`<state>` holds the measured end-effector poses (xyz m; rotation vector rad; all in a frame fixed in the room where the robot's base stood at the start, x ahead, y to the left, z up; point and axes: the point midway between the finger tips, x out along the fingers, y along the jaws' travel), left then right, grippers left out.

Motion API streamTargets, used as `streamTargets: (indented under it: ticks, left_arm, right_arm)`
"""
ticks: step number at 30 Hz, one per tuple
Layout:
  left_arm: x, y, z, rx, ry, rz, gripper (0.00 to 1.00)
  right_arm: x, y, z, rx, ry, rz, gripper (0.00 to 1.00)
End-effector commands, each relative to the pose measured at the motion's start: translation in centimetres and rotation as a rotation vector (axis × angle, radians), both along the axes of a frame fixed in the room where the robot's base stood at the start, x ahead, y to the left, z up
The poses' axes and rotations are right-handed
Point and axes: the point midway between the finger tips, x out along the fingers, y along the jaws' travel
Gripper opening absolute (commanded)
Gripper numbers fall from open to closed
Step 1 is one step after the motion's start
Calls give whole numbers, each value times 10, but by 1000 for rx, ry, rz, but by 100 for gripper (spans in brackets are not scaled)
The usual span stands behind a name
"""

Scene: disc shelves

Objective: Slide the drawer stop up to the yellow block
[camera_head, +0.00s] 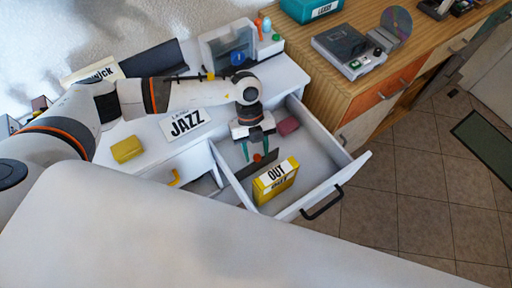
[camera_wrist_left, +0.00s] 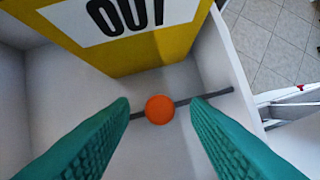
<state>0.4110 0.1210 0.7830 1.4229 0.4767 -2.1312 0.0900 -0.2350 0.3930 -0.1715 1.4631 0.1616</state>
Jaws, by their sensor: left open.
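The drawer stop is a thin dark plate (camera_head: 262,165) with an orange-red knob (camera_head: 257,158), standing across the open drawer. In the left wrist view its knob (camera_wrist_left: 160,109) and the thin top edge of its plate (camera_wrist_left: 215,95) show. A yellow block labelled OUT (camera_head: 274,180) stands in the drawer nearer its front; it also shows in the left wrist view (camera_wrist_left: 140,52). A strip of drawer floor shows between stop and block. My left gripper (camera_head: 258,154) is open, pointing down into the drawer, its teal fingers (camera_wrist_left: 160,118) on either side of the knob. My right gripper is out of view.
The drawer's walls (camera_head: 332,140) surround the stop and block. A dark pink item (camera_head: 288,126) lies at the drawer's back. On the white desktop are a small yellow object (camera_head: 127,149) and a JAZZ sign (camera_head: 186,123). A wooden cabinet (camera_head: 350,98) stands at the right.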

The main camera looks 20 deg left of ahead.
Motion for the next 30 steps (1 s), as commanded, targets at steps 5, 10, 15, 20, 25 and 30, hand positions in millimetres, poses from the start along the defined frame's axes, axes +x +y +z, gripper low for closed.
streamTargets:
  ticks: [5, 10, 15, 20, 25, 30]
  left_arm:
    - [0, 0, 0, 0, 0, 0, 28]
    - [0, 0, 0, 0, 0, 0, 0]
    - [0, 0, 1, 0, 0, 0, 0]
    - [-9, -12, 3, -1, 1, -5, 0]
    - [-16, -21, 1, 1, -1, -2, 0]
    - [-16, -20, 1, 1, -1, -2, 0]
  right_arm:
    - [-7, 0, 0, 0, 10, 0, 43]
    - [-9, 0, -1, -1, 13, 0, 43]
    - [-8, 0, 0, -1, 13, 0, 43]
    - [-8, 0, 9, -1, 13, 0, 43]
    - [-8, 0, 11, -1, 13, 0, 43]
    - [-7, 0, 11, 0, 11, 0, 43]
